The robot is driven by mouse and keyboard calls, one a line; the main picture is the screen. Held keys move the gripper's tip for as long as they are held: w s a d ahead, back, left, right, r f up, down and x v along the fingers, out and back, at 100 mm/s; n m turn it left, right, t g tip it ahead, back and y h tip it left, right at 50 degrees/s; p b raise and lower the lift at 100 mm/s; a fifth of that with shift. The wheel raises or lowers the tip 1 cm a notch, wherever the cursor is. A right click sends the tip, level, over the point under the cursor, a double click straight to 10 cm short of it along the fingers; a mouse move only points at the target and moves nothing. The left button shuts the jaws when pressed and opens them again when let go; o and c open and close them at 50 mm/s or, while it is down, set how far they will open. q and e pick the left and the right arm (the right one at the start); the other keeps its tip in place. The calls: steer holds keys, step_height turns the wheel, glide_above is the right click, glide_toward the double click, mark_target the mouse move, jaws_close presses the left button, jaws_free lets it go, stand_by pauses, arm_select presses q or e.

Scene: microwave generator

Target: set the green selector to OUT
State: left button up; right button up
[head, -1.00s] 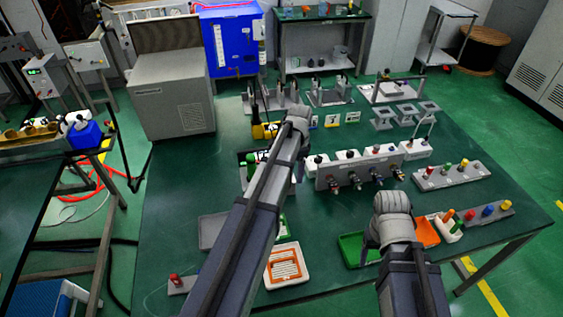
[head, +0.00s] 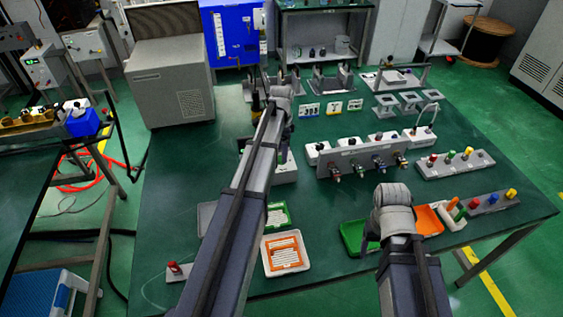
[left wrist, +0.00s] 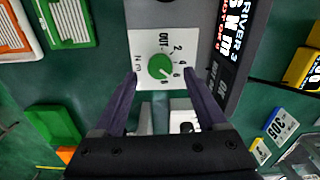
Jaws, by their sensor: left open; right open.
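The green selector (left wrist: 160,67) is a round knob on a white dial plate (left wrist: 143,50) in the left wrist view. The plate is marked OUT, 2, 4, 6, 8 and N m. The knob's white mark appears to point to the lower right, around 6 to 8. My left gripper (left wrist: 160,78) is open, with one finger on each side of the knob; I cannot tell whether they touch it. In the head view my left gripper (head: 283,92) is over the table and its arm hides the selector. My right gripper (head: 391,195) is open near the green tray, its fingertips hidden.
A dark panel with DRIVER 3 lettering (left wrist: 236,40) stands beside the dial. A valve block (head: 350,160) and colored-knob strips (head: 455,164) are to the right. An orange-framed tray (head: 285,253) lies in front. The green table (head: 450,115) has bare areas between them.

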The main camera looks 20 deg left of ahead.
arm_select(q)
step_height(320, 180, down, 4)
steer(key=shift+r+b, duration=0.25)
steer(key=shift+b, duration=0.9)
arm_select(e)
step_height(320, 180, down, 3)
steer(key=shift+f, duration=0.2)
arm_select(q)
steer(key=shift+r, duration=0.1)
jaws_close()
